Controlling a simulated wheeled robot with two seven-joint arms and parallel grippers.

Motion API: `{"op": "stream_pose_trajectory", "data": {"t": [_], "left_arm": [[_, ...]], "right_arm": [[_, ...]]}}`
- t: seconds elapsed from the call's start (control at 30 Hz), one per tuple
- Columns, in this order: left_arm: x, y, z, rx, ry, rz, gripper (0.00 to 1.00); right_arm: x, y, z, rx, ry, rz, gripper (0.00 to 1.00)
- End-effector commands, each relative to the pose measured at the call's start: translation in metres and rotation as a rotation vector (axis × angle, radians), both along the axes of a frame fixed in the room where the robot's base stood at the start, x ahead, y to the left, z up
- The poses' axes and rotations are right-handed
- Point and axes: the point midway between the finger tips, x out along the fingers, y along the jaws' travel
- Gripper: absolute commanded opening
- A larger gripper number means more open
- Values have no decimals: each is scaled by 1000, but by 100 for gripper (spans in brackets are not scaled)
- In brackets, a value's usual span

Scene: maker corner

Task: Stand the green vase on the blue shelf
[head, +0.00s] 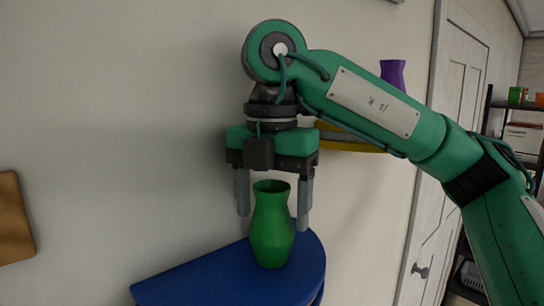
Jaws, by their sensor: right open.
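The green vase (271,236) stands upright on the blue shelf (215,279), near the shelf's right end. My right gripper (272,212) is above it, pointing down. Its fingers are open, one on each side of the vase's neck, with a visible gap to the vase on both sides. The vase's rim is in plain view between the fingers. My left gripper is not in view.
A yellow shelf (350,147) on the wall lies behind my right arm, with a purple vase (393,73) on it. A white door (445,150) and a dark rack with boxes (522,137) are at the right. A brown board (14,218) is at the left edge. The blue shelf's left part is bare.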

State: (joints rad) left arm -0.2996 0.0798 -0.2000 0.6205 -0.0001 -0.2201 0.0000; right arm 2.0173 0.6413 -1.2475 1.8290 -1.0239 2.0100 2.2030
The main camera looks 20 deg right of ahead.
Motion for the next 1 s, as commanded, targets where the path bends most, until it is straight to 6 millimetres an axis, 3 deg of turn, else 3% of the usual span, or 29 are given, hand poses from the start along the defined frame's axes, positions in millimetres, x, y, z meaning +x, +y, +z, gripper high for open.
{"op": "stream_pose_trajectory", "data": {"t": [0.73, 1.0], "left_arm": [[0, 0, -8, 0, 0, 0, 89], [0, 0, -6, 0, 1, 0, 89]], "right_arm": [[0, 0, 93, 0, -4, -2, 71], [0, 0, 113, 1, -2, 0, 71]]}}
